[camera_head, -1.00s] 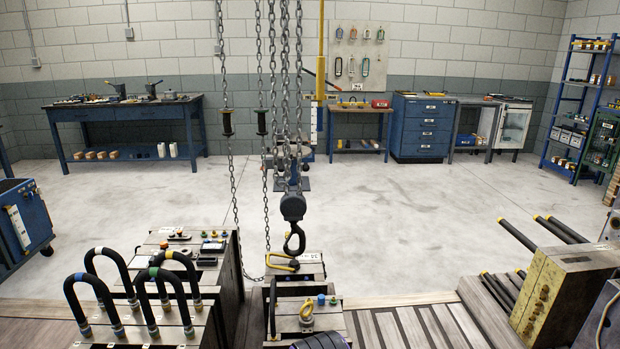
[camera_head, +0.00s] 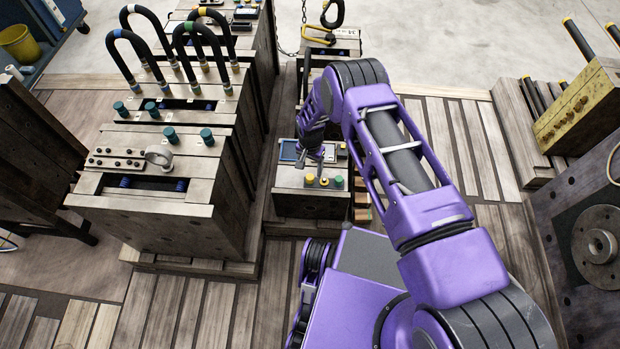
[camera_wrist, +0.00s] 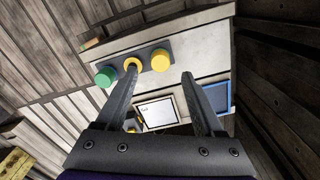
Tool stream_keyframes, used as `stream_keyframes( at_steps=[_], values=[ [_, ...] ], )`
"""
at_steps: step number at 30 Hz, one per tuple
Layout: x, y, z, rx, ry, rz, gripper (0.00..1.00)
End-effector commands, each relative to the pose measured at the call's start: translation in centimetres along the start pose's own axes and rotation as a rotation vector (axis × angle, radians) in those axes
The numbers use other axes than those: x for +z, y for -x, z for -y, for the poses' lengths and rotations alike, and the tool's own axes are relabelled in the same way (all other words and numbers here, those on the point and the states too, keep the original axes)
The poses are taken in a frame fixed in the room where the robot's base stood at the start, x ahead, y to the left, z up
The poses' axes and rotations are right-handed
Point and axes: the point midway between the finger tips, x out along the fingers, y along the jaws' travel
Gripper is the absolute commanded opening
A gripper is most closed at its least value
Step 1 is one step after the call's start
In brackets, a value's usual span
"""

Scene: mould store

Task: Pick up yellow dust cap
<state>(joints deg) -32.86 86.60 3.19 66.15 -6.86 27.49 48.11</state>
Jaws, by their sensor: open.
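The yellow dust cap (camera_head: 309,180) stands at the left of a short row on the front of a small wooden-topped block (camera_head: 290,178). The left finger's tip overlaps the ring piece in that picture. Contact cannot be told.
A blue-framed panel (camera_head: 288,150) lies behind the caps, beside a white label card (camera_wrist: 157,112). A larger mould block (camera_head: 170,125) with teal caps and tall black hoses stands to the left. A yellow-handled hoist hook area (camera_head: 318,36) lies behind. Plank floor (camera_head: 240,310) is clear in front.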

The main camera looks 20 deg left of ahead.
Motion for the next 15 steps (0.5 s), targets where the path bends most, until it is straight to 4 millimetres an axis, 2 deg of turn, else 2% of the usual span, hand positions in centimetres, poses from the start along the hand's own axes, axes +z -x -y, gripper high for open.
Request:
stream_keyframes(
  at_steps=[10,15],
  values=[
    [0.2,-4.5,-0.1,0.000,-0.001,0.000,0.70],
    [0.1,-5.3,0.0,-0.001,-0.001,-0.002,0.70]
  ],
)
